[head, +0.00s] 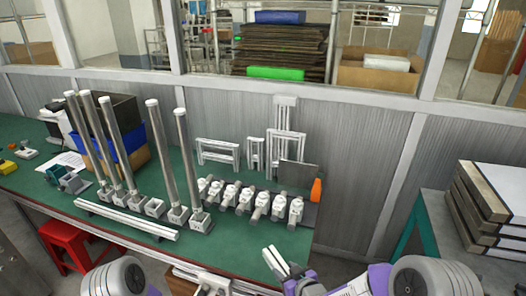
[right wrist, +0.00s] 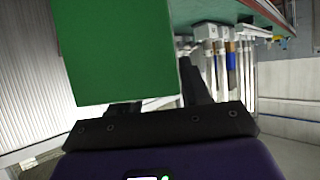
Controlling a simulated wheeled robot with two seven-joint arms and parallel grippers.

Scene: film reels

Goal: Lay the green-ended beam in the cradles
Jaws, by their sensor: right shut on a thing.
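The face is very close to the camera, so the rest of the beam is hidden there. In the head view no green end shows at the gripper. I cannot tell for sure which parts are the cradles. Of my left arm only a link shows at the lower left; its gripper is out of view.
The green table (head: 120,245) carries several tall grey posts on feet, a long white bar (head: 125,222) and a row of white clamp-like fittings (head: 250,200). White frames (head: 218,152) stand at the wall. A red stool (head: 68,238) is at the front left; stacked panels (head: 490,205) stand right.

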